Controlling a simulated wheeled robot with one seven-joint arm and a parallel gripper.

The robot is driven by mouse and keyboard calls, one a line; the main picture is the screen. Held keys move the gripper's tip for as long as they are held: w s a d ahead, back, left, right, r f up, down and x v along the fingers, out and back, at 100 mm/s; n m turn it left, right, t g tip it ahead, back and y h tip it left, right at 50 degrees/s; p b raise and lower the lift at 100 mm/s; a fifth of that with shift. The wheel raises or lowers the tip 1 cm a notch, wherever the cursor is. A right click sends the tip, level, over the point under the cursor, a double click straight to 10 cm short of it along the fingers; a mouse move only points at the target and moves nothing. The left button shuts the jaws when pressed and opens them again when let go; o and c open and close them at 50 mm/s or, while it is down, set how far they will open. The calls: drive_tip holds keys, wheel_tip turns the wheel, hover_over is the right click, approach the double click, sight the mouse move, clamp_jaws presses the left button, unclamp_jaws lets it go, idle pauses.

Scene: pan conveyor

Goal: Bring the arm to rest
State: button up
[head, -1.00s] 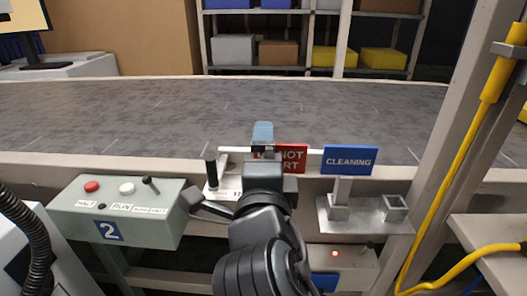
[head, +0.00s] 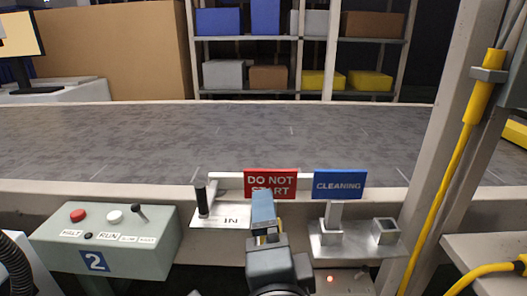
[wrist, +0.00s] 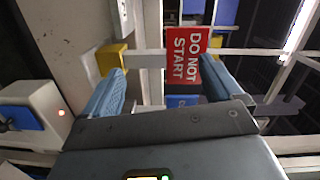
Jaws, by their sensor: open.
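My gripper (head: 262,225) is in front of the conveyor's near edge, seen from behind in the head view, low in the middle. In the wrist view my gripper (wrist: 163,76) has its two blue fingers spread apart with nothing between them. The red DO NOT START sign (head: 270,181) is at a white bar beyond my gripper; it also shows past the fingers in the wrist view (wrist: 186,54). My gripper overlaps the sign's lower edge in the head view; contact cannot be told.
A blue CLEANING sign (head: 339,184) stands on a metal bracket at the right. A black-handled lever (head: 201,201) stands left of the red sign. A control box (head: 105,243) with buttons is at lower left. The conveyor belt (head: 220,135) is empty. A post (head: 452,130) rises at the right.

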drive_tip(key=s+d+f+n+g, duration=0.1)
drive_tip(key=s+d+f+n, duration=0.45)
drive_tip(key=f, duration=0.25)
drive_tip(key=s+d+f+n+g, duration=0.1)
drive_tip(key=s+d+f+n, duration=0.4)
drive_tip(key=s, duration=0.5)
drive_tip(key=s+d+f+n+g, duration=0.1)
drive_tip(key=s+d+f+n, duration=0.15)
drive_tip(key=s+d, duration=0.65)
drive_tip(key=s+d+r+n+h, duration=0.2)
drive_tip(key=s+r, duration=0.2)
drive_tip(key=s, duration=0.7)
wheel_tip(320, 180, up, 16)
drive_tip(key=p, duration=1.6)
drive_tip(key=shift+w+r+p, duration=0.2)
drive_tip(key=shift+w+p, duration=0.1)
drive_tip(key=shift+w, duration=0.1)
drive_tip(key=shift+c, duration=0.2)
